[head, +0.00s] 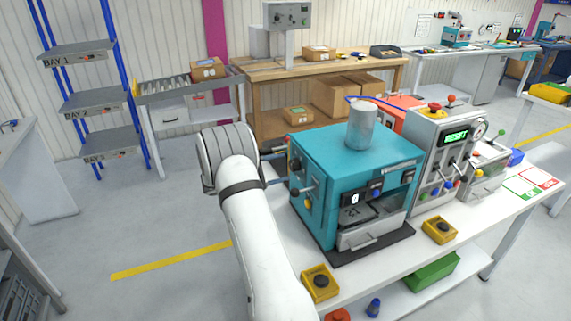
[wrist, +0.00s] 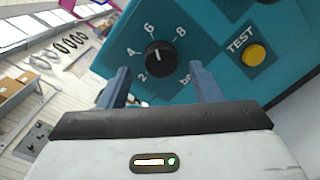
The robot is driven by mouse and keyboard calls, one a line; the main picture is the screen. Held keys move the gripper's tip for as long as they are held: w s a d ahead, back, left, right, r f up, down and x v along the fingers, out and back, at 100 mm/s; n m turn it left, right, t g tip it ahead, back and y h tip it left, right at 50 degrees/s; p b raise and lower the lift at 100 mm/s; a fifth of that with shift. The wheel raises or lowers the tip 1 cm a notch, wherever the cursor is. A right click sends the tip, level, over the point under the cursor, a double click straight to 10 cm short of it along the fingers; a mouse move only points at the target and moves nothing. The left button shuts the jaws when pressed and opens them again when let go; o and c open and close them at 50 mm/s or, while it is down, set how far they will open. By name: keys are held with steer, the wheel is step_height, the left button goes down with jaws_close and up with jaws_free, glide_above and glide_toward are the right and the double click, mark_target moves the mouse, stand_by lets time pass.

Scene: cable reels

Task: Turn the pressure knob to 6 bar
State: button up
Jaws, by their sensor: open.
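The pressure knob (wrist: 160,59) is round and black on a teal panel, with a scale marked 2, 4, 6, 8 and "bar". Its white pointer line points up, roughly toward the 6; the exact setting is hard to tell. My gripper (wrist: 161,82) is open, one finger either side of the knob's lower part in the picture, with visible gaps. No contact shows. In the head view my gripper (head: 279,169) is at the left side of the teal machine (head: 334,207), partly hidden behind my wrist.
A yellow TEST button (wrist: 253,55) is right of the knob. A grey cylinder (head: 361,126) stands on the machine. A grey control box (head: 434,135) with a green display is beside it. Yellow button boxes (head: 319,284) sit on the white bench. Floor left of the bench is clear.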

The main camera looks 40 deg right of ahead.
mark_target(294, 165)
steer(key=shift+x, duration=1.4)
steer(key=shift+c, duration=0.6)
steer(key=c, duration=0.9)
steer(key=shift+o, duration=0.2)
steer(key=shift+f, duration=0.15)
steer(key=shift+b, duration=0.4)
steer(key=o, duration=1)
